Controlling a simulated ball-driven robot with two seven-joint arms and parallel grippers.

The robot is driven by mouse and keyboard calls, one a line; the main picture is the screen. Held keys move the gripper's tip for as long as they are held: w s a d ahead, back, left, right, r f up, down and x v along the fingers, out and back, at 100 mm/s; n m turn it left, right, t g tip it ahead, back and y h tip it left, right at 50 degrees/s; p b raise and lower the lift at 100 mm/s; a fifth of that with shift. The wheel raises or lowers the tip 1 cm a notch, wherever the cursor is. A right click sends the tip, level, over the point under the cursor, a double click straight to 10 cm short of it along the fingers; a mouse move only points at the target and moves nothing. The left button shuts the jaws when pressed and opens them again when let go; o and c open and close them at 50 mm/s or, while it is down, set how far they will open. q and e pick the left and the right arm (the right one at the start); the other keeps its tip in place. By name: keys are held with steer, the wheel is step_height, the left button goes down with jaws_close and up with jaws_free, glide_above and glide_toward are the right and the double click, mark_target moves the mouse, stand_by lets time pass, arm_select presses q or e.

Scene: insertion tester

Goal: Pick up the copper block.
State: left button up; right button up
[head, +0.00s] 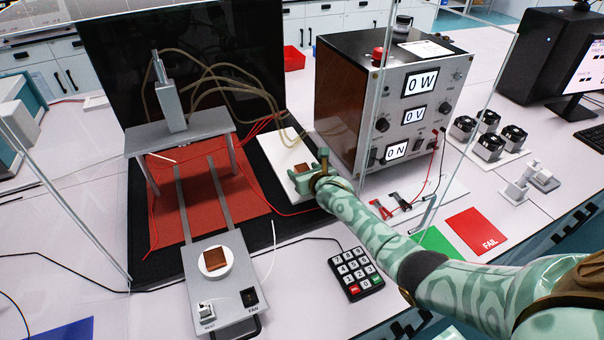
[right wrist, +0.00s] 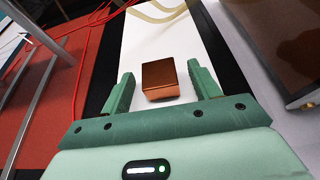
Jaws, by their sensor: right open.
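A copper block (head: 302,168) lies on a white plate (head: 281,147) in the middle of the head view. It also shows in the right wrist view (right wrist: 158,76), flat on the white surface between my right gripper's two fingers. My right gripper (head: 309,170) is open, its fingers on either side of the block with visible gaps. I cannot tell the exact height of the fingertips above the plate. A second copper-coloured square (head: 216,259) sits on a white disc on the grey fixture. My left gripper is not in view.
The power supply box (head: 345,110) stands just right of my right gripper. A metal press frame (head: 180,135) with red wires and tan tubes is at left. A keypad (head: 356,270) lies in front. Clear panels (head: 480,100) flank the area.

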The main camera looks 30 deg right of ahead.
steer(key=shift+r, duration=0.15)
jaws_close()
